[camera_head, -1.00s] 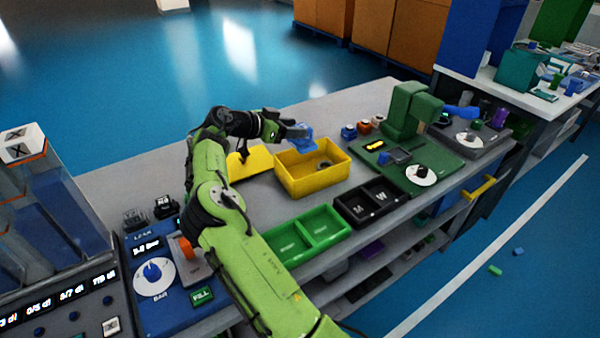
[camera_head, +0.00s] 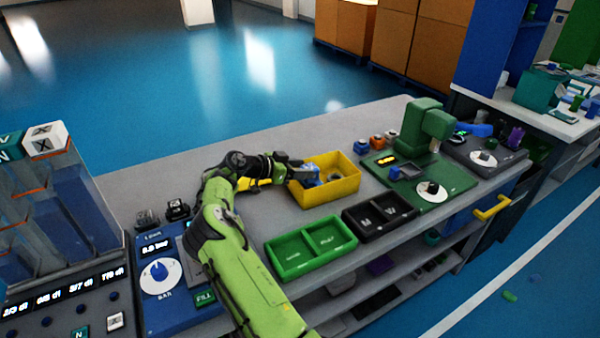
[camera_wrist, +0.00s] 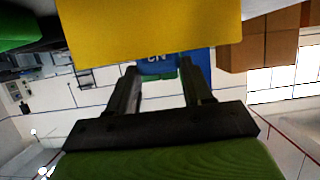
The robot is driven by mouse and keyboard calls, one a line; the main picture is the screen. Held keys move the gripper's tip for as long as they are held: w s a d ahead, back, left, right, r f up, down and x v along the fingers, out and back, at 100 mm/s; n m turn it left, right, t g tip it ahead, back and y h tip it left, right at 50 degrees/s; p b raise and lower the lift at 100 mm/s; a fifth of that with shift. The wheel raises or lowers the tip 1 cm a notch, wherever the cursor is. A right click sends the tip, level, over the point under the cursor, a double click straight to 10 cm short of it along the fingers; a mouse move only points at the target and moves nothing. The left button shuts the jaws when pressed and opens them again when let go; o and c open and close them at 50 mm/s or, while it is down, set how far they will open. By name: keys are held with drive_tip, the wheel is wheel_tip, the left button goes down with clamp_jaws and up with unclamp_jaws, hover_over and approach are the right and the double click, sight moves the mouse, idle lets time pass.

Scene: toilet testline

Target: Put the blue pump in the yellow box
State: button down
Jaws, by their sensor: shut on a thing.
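The yellow box (camera_head: 342,192) stands open on the grey bench in the head view, with a dark ring-shaped thing inside it. My gripper (camera_head: 298,173) is at the box's left side, over its rim, and is shut on the blue pump (camera_head: 311,178). The pump is at the left part of the box opening; whether it touches the box cannot be told. In the wrist view the blue pump (camera_wrist: 172,62) shows between the two fingers of my gripper (camera_wrist: 160,78), partly hidden behind the yellow box (camera_wrist: 150,28).
A yellow flat piece (camera_head: 258,183) lies left of the box, partly behind my arm. A green two-part tray (camera_head: 297,262) and a black two-part tray (camera_head: 380,222) stand in front. A green press station (camera_head: 425,150) is to the right. Small coloured blocks (camera_head: 377,142) stand behind.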

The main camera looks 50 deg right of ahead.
drive_tip(key=shift+f+b, duration=0.5)
drive_tip(key=shift+f, duration=0.05)
drive_tip(key=shift+c, duration=2.3)
unclamp_jaws()
